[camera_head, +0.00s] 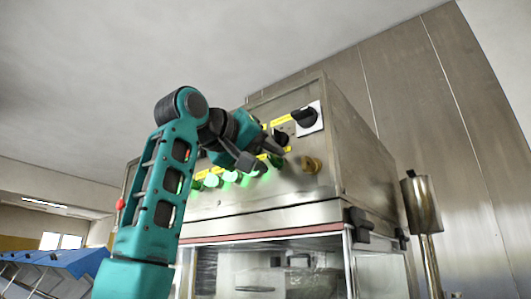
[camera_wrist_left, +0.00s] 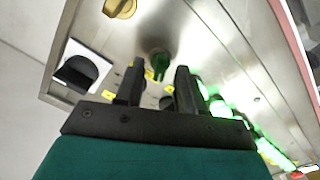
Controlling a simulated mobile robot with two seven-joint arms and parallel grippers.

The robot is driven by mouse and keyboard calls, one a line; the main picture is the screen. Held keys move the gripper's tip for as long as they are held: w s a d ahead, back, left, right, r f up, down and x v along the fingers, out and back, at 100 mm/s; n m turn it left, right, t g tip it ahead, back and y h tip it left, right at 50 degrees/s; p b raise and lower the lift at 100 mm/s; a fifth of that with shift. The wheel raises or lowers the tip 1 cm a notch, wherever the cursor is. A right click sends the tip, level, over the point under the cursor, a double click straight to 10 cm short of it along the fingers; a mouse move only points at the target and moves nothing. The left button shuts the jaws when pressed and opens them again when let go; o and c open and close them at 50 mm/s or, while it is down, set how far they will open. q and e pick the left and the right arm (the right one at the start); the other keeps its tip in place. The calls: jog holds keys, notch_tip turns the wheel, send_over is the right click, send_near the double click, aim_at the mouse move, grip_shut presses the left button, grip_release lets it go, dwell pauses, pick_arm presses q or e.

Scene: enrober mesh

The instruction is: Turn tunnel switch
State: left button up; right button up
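The panel carries several switches, and their yellow labels are too small to read, so I cannot tell which is the tunnel switch. My left gripper (camera_head: 260,153) is in front of the panel in the head view. In the left wrist view the gripper (camera_wrist_left: 158,85) has its two dark fingers apart, with nothing between them. A green rotary switch (camera_wrist_left: 160,64) shows beyond the gap between the fingertips, apparently not touched. A black rotary switch on a white plate (camera_head: 306,117) is at the panel's upper right; it also shows in the left wrist view (camera_wrist_left: 77,73).
A yellow knob (camera_head: 312,165) sits at the panel's lower right. Lit green buttons (camera_head: 231,176) run along the panel's lower row, partly behind my arm. A red button (camera_head: 120,204) is at the left edge. A metal post (camera_head: 425,215) stands right of the steel cabinet (camera_head: 265,212).

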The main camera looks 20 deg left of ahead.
pick_arm(q)
jog(key=shift+w, duration=0.15)
jog(key=shift+c, duration=0.3)
grip_shut()
